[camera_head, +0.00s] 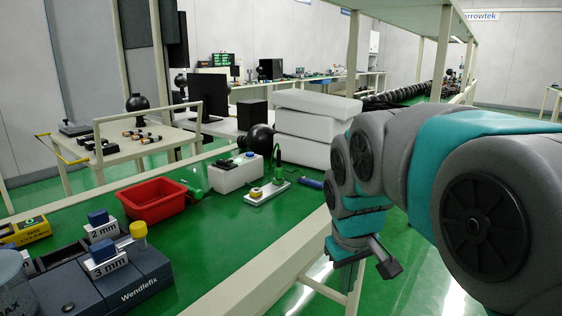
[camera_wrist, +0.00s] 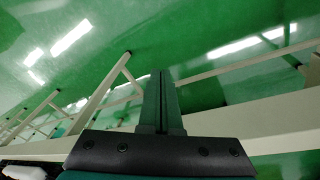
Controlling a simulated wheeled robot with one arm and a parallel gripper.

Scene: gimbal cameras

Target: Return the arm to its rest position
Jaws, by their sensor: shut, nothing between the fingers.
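My arm (camera_head: 490,200), grey and teal, fills the right side of the head view. It bends down at the wrist, beside the near edge of the green-topped workbench (camera_head: 240,236). My gripper (camera_head: 384,262) hangs just off that edge, over the green floor, apart from the bench top. In the wrist view my gripper (camera_wrist: 161,90) shows its two dark fingers together, shut and empty. Below it are the floor and the pale bench frame.
On the bench stand a red bin (camera_head: 153,200), a dark Wendlefix box (camera_head: 125,285), a white box (camera_head: 236,172) and a small stand (camera_head: 267,190). White cases (camera_head: 312,115) are stacked behind. A cart (camera_head: 128,150) stands at the left. Floor is open below my gripper.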

